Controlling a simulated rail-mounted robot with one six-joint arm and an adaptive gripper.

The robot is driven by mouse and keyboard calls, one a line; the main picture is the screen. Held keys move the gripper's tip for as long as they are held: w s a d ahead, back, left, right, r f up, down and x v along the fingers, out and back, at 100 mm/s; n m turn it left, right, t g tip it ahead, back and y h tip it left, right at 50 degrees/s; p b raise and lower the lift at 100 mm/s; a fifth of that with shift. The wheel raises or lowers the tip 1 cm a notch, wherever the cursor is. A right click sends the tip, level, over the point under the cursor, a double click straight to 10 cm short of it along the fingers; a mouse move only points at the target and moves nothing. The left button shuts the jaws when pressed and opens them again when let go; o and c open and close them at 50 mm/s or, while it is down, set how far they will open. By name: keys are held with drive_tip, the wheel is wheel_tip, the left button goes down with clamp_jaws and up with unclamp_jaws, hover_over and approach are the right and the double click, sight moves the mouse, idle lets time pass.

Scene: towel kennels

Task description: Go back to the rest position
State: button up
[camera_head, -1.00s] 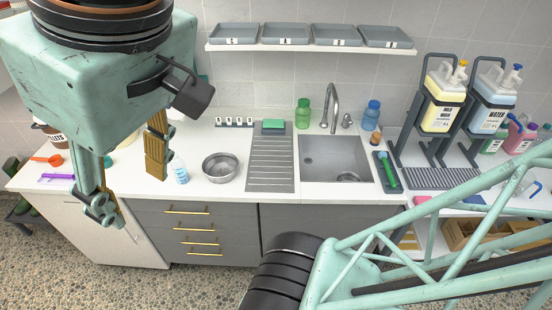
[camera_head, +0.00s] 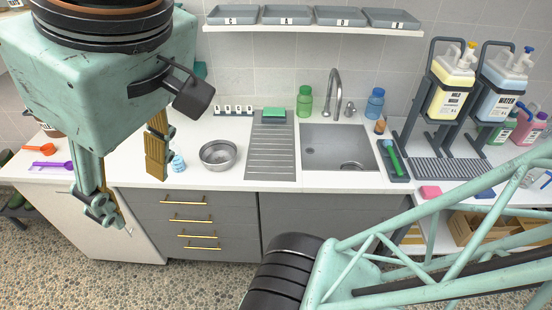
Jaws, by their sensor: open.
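My gripper (camera_head: 130,190) is in the upper left of the head view, large and close to the camera. Its two fingers hang downward, spread well apart, with nothing seen between them. It appears in front of the left part of the white counter (camera_head: 130,150). My arm links cross the lower right. The gripper body hides part of the counter's back left and the wall there.
The sink (camera_head: 337,147) is in the middle. Jug dispensers (camera_head: 450,85) stand at right. Orange (camera_head: 42,148) and purple (camera_head: 52,165) scoops lie far left.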

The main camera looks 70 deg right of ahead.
wheel_tip(320, 180, down, 8)
drive_tip(key=b, duration=0.7)
drive_tip(key=shift+f, duration=0.15)
drive_tip(key=shift+s, duration=0.1)
idle(0.8)
